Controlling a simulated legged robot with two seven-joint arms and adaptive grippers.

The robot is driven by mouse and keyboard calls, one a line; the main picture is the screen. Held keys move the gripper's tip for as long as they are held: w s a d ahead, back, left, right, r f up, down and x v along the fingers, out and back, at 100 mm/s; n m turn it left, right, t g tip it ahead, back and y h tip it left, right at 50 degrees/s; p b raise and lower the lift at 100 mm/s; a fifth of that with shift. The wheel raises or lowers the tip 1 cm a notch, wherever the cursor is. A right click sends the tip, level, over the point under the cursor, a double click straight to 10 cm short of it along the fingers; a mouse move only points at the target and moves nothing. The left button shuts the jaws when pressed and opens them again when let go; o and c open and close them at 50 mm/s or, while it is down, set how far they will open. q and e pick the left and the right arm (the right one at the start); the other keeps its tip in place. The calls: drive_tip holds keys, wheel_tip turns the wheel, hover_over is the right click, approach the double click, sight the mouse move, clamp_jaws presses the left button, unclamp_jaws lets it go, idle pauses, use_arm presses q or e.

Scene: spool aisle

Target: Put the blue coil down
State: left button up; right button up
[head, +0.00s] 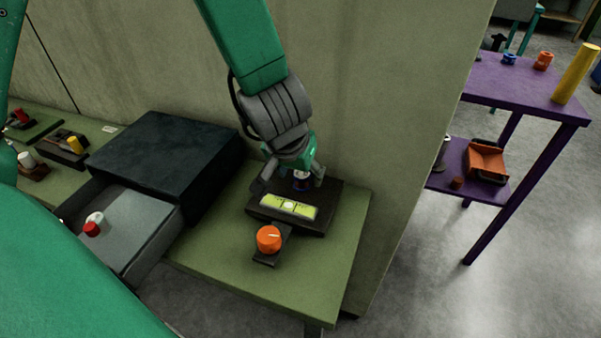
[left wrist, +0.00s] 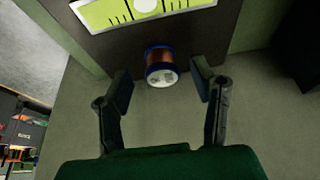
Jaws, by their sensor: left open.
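The blue coil (left wrist: 160,67) is a small spool with blue rims, a copper-brown winding and a pale end face. In the left wrist view it is between the spread fingers of my left gripper (left wrist: 160,88), with a gap on each side. In the head view the coil (head: 302,181) shows under my left gripper (head: 294,181), at the back of a dark scale (head: 326,222) with a yellow-green display. It appears to rest on the scale's dark top, behind the display. My right gripper is not seen.
An orange knob (head: 269,239) stands in front of the scale on the green bench (head: 215,258). Left of it are a dark cabinet (head: 166,150) and an open grey drawer (head: 150,225) holding a red-and-white spool (head: 94,223). A wall rises behind. A purple table (head: 520,90) stands at right.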

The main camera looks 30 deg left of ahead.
use_arm(q)
drive_tip(key=p+v, duration=0.4)
drive_tip(key=v, duration=0.6)
drive_tip(key=shift+p, duration=0.3)
drive_tip(key=shift+s+a, duration=0.1)
drive_tip(key=shift+a, duration=0.05)
